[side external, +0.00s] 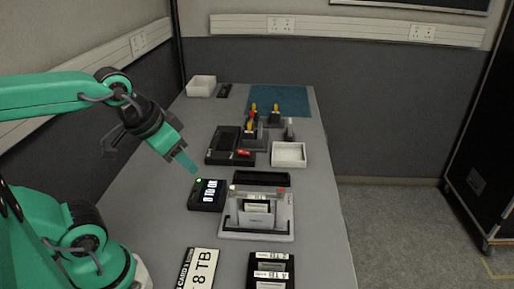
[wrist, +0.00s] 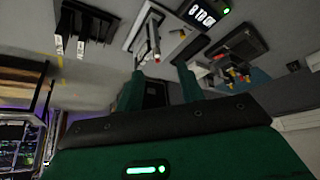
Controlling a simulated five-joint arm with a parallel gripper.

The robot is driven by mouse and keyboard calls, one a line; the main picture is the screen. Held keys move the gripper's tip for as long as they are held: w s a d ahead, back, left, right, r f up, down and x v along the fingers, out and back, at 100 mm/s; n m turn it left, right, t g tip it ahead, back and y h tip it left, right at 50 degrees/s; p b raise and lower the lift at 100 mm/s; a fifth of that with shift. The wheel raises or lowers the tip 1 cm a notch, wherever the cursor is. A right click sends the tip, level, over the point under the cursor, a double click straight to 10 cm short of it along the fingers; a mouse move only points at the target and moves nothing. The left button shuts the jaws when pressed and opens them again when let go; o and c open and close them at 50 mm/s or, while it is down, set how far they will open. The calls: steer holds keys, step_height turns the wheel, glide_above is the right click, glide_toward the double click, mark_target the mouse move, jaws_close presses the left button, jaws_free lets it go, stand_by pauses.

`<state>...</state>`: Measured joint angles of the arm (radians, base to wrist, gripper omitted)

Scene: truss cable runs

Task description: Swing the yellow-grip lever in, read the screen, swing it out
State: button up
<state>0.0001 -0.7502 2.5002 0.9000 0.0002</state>
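The small black screen box (side external: 207,195) reads "8 TB OK" with a green light lit; its lit text also shows in the wrist view (wrist: 198,13). The pale dock (side external: 262,233) beside it holds a dark unit with a white label inside an upright frame. Yellow grips (side external: 276,108) stand at the back among dark and red parts; I cannot tell which belongs to a lever. They also show in the wrist view (wrist: 229,74). My gripper (side external: 187,163) hangs above and left of the screen box. In the wrist view its fingers (wrist: 161,80) are apart and empty.
A white tray (side external: 289,154), a black case (side external: 224,143) and a blue mat (side external: 280,99) lie farther back. The table's left strip is clear.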

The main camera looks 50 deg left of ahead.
steer(key=shift+c, duration=0.2)
stand_by(0.5)
steer(key=shift+w, duration=0.1)
jaws_close()
steer(key=w+a+f+m+g, duration=0.1)
steer(key=w+f+m, duration=0.5)
steer(key=m, duration=0.9)
steer(key=w+a+f+m+g, duration=0.2)
steer(key=w+f+m, duration=0.4)
steer(key=m, duration=1)
steer(key=shift+a, duration=0.65)
